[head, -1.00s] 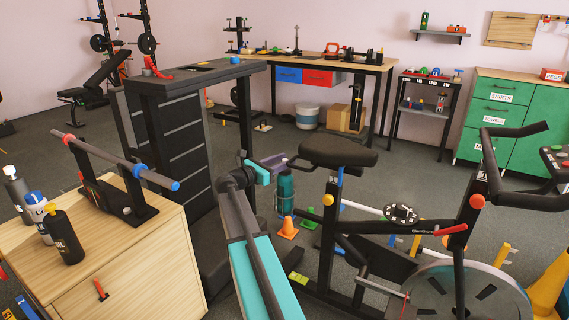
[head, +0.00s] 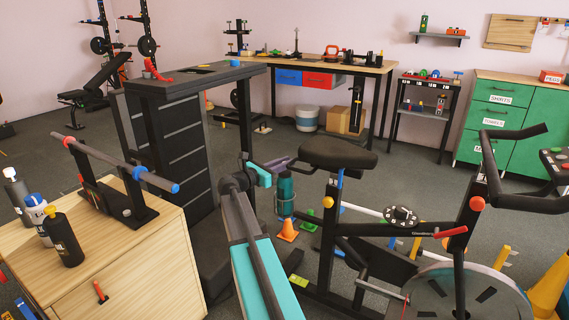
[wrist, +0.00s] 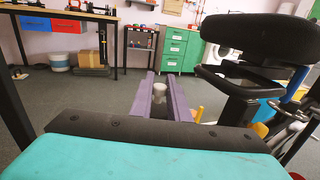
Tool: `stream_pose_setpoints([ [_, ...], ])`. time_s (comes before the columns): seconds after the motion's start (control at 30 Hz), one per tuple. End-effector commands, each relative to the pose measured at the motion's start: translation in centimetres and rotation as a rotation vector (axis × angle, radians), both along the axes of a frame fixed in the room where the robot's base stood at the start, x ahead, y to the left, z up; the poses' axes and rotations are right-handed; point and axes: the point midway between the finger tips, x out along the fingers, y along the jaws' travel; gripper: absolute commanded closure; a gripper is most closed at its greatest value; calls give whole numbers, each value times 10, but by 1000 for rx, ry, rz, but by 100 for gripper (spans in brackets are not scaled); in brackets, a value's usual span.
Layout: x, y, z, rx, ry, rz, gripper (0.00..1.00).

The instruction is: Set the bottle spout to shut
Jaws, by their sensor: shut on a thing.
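The teal bottle (head: 286,192) stands upright in a holder on the exercise bike's frame, below the seat. The bottle's body is hidden there. Whether the spout is up or down is too small to tell.
The bike's seat (head: 339,153) is close to the right of my gripper; it also looms in the wrist view (wrist: 255,38). A dark tall cabinet (head: 178,150) stands to the left.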

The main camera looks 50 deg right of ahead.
Motion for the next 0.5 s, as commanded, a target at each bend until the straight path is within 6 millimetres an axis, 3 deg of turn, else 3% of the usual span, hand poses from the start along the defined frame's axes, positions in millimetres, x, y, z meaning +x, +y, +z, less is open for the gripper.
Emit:
stream_pose_setpoints([
  [0.5, 0, 0, -16, 4, 1, -1, 100],
])
